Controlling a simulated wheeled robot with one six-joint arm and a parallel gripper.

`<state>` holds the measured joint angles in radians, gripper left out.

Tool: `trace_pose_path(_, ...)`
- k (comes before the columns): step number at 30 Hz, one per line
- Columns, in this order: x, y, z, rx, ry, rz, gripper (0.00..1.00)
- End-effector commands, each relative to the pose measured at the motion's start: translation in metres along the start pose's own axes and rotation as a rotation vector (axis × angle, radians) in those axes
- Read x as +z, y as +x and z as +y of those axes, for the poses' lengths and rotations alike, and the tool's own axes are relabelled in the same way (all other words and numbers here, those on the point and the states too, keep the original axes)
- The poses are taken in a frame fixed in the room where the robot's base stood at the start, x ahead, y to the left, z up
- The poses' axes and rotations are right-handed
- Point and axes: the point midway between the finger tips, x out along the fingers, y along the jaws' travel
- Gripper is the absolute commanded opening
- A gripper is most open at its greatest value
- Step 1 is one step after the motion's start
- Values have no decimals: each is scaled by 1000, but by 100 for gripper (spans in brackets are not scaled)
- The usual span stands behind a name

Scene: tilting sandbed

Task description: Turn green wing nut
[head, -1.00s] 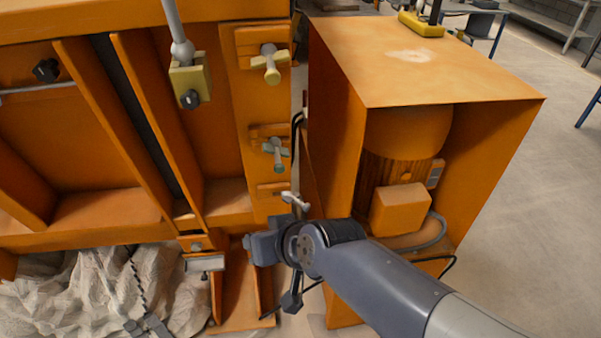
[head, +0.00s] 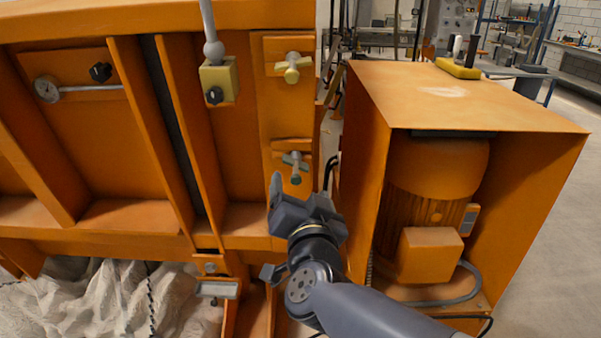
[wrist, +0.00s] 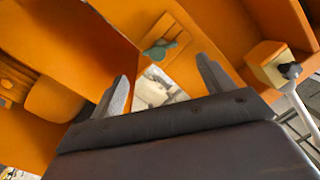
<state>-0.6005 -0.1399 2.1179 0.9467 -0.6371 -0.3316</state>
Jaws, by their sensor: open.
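The green wing nut (head: 294,164) is a small grey-green piece with a pale stem, on the orange panel's right edge strip. In the wrist view the green wing nut (wrist: 163,50) lies beyond the fingertips, near the middle of the gap between them. My gripper (head: 301,192) is just below the nut in the head view. My gripper (wrist: 162,72) is open with nothing between its two grey fingers. The fingers look apart from the nut; the exact distance is hard to tell.
A yellow wing nut (head: 291,67) sits higher on the same strip. A yellow block (head: 219,82) on a grey rod is to its left. An orange motor housing (head: 470,95) stands close on the right. A pale sandbed (head: 80,300) lies at lower left.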

Motion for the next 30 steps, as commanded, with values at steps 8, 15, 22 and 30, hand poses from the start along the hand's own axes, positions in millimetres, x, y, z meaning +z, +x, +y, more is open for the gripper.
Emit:
trace_pose_path(8, 1, 50, 2, 3, -2, -1, 76)
trace_pose_path(15, 0, 79, 1, 1, -1, -1, 76)
trace_pose_path(22, 0, 87, 0, -1, -2, -1, 76)
trace_pose_path(30, 0, 87, 0, -1, -1, -1, 71)
